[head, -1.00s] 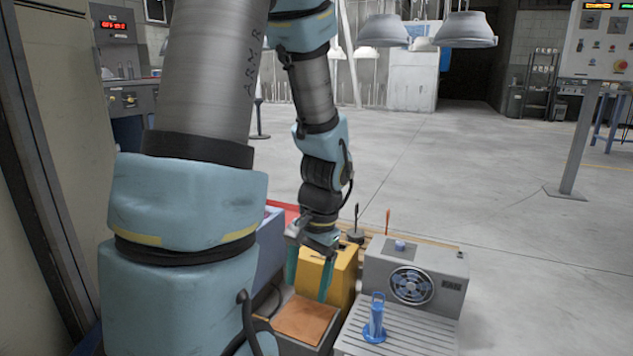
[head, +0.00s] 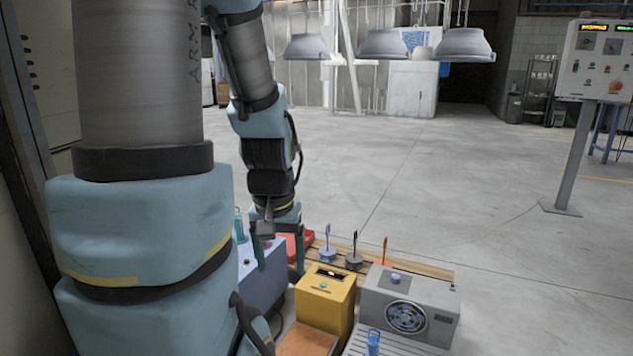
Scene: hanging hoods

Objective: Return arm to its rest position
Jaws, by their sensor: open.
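My arm rises at the left of the head view and its forearm hangs down toward the bench. My gripper (head: 280,262) points downward with its two green fingers spread apart. Nothing shows between the fingers. It is to the left of the yellow box (head: 325,299), in front of a red tray (head: 297,243) in the picture. Its exact height above the bench cannot be told.
A grey fan unit (head: 408,306) stands right of the yellow box, with a blue-handled object (head: 373,342) in front. Upright handled tools (head: 354,255) stand behind. Hanging hoods (head: 383,44) are farther back. A control panel (head: 597,62) stands right. Open floor lies between.

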